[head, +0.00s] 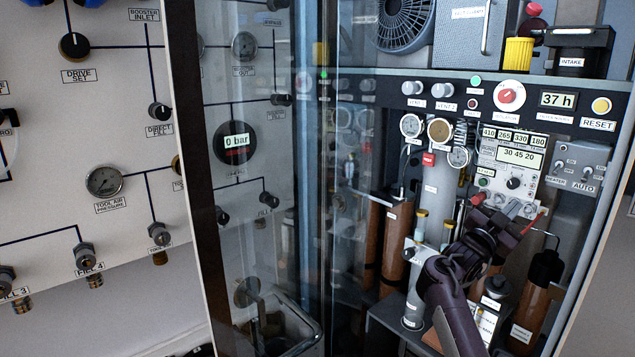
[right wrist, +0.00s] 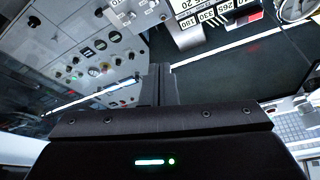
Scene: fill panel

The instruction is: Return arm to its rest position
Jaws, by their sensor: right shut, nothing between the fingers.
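My right arm (head: 450,300) reaches up from the lower right in the head view, in front of the open cabinet. My right gripper (head: 510,212) is in front of the cabinet's inner equipment, just below the display unit with the "30 45 20" readout (head: 518,155). In the right wrist view the two fingers (right wrist: 160,85) are together, with nothing between them. Whether the gripper touches anything behind it cannot be told. My left gripper is not in view.
A transparent door (head: 300,180) stands open left of the arm. Brown cylinders (head: 395,240) and a grey column (head: 436,195) stand close to the arm's left. A dark-topped brown bottle (head: 530,310) is on its right. A white gauge panel (head: 100,130) fills the left.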

